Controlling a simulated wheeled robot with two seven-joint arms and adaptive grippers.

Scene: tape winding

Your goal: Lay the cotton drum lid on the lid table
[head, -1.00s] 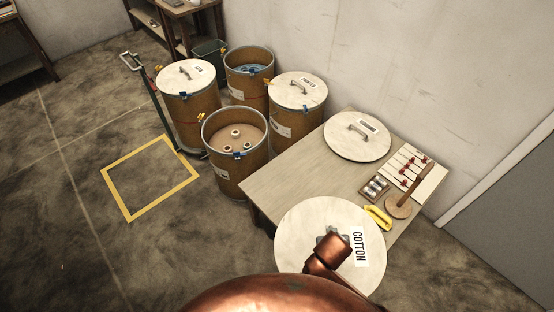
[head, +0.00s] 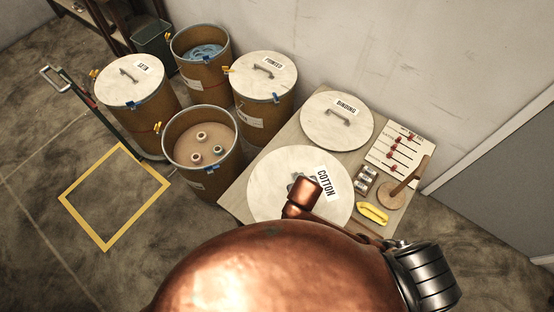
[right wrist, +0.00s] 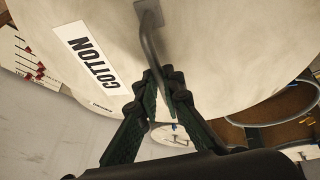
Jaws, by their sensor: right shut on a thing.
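The cotton lid (head: 275,185) is a round pale disc with a COTTON label. In the head view it shows over the front left part of the lid table (head: 234,199). I cannot tell whether it touches the table top. My right gripper (head: 303,184) is at the lid's handle, partly hidden by my copper arm. In the right wrist view the gripper (right wrist: 163,80) is shut on the lid's handle (right wrist: 152,45), and the lid (right wrist: 220,45) fills the upper view. My left gripper is not in view.
A pegged board (head: 395,148), a wooden stand (head: 395,194), small spools (head: 364,181) and a yellow object (head: 372,213) occupy the right side. An open drum (head: 178,155) with spools stands left of the table.

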